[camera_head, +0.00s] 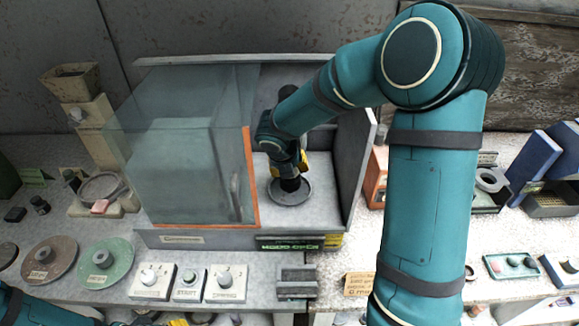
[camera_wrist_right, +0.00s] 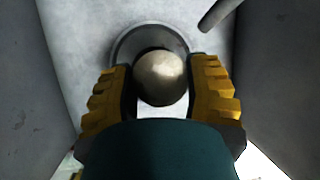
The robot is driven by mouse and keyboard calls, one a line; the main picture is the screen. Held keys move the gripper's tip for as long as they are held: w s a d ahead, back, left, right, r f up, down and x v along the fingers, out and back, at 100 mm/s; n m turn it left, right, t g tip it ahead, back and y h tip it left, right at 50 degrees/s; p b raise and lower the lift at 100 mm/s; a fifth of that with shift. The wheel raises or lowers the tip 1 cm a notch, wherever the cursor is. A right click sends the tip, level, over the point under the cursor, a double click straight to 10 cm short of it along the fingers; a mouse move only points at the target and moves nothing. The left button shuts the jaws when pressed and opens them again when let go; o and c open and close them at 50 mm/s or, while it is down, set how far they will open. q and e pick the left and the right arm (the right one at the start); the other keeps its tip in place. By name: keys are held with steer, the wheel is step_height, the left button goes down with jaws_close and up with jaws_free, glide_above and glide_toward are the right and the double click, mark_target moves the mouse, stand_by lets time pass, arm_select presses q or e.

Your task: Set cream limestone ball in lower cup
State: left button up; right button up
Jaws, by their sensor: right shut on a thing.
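A pale cream ball (camera_wrist_right: 160,78) sits between the yellow fingers of my right gripper (camera_wrist_right: 162,90), which is shut on it. In the wrist view, a round grey cup (camera_wrist_right: 122,47) with a raised rim lies beyond the ball, and the ball overlaps part of it. In the head view my right gripper (camera_head: 289,166) points down inside the open-fronted booth, over the grey round dish (camera_head: 291,198). The ball is hidden there. I cannot tell the gap between ball and cup. Only a small yellow part of my left gripper (camera_head: 175,322) shows at the bottom edge.
The booth's clear panel with an orange edge (camera_head: 250,180) stands left of my right arm. The booth's right wall (camera_head: 358,150) is close on the other side. A dark rod (camera_wrist_right: 219,14) shows near the cup. Control blocks (camera_head: 190,283) line the front ledge.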

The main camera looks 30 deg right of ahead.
steer(key=shift+f+b, duration=0.4)
steer(key=shift+f, duration=0.25)
steer(key=o, duration=1.2)
steer(key=shift+r, duration=0.1)
steer(key=shift+r+p, duration=2)
steer(key=shift+p, duration=0.2)
